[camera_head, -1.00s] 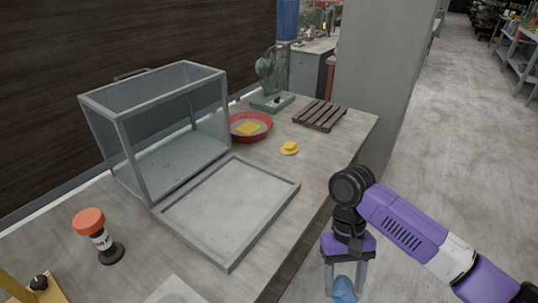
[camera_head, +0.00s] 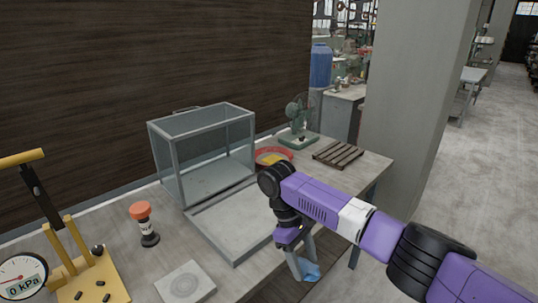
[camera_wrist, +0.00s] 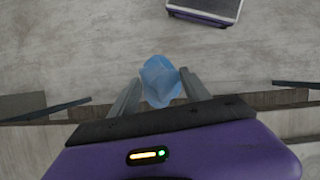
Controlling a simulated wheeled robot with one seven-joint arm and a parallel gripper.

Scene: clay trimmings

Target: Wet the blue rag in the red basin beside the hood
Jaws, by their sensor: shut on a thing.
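The blue rag (camera_head: 311,272) hangs bunched between the fingertips of my gripper (camera_head: 304,262), which is shut on it. In the wrist view the rag (camera_wrist: 160,82) shows between both fingers of my gripper (camera_wrist: 161,90), with grey floor behind it. In the head view they appear at the bench's front edge, low in the picture. The red basin (camera_head: 288,151) sits on the bench right of the glass-sided hood (camera_head: 205,150), with something yellow (camera_head: 270,158) in it. My arm hides part of the basin's near side.
A shallow grey tray (camera_head: 237,262) lies before the hood, partly behind my arm. A grey pillar (camera_head: 415,100) rises behind the bench.

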